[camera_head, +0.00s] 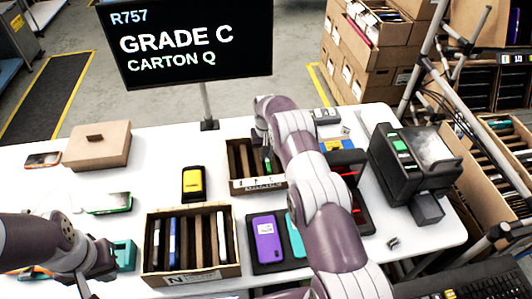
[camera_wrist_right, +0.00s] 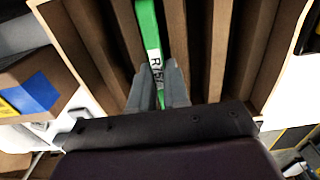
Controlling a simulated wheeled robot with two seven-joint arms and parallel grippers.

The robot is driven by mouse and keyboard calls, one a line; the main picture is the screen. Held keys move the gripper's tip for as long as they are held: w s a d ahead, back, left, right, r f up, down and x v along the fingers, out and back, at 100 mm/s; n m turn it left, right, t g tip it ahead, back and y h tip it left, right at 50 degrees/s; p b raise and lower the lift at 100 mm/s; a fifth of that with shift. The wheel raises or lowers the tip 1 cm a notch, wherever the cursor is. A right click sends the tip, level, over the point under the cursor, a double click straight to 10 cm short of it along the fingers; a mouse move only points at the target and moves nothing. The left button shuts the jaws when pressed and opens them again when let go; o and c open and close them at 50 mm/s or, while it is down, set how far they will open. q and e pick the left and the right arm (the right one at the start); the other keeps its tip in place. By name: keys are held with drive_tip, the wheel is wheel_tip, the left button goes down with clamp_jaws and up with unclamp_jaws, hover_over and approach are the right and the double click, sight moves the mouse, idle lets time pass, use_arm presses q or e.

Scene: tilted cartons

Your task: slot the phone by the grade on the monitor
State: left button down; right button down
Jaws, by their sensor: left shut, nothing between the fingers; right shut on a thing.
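The monitor (camera_head: 190,40) reads R757, GRADE C, CARTON Q. My right gripper (camera_wrist_right: 159,85) is shut on a green phone (camera_wrist_right: 148,25) with a white label, partly hidden by the fingers. The phone is among the brown dividers of the back carton (camera_head: 258,184), also seen in the right wrist view (camera_wrist_right: 288,60); whether it touches the bottom cannot be told. In the head view my right arm covers part of this carton, and its front label is too small to read. My left gripper (camera_head: 84,287) is shut and empty at the lower left.
A front carton (camera_head: 190,279) marked N holds several phones between dividers. A purple phone (camera_head: 265,241) lies on a dark tray beside it.

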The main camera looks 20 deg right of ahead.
drive_tip(key=c, duration=1)
unclamp_jaws()
drive_tip(key=shift+c, duration=0.2)
drive_tip(key=shift+r, duration=0.1)
wheel_tip(320, 180, up, 12)
drive_tip(key=p, duration=1.2)
drive_tip(key=shift+r, duration=0.2)
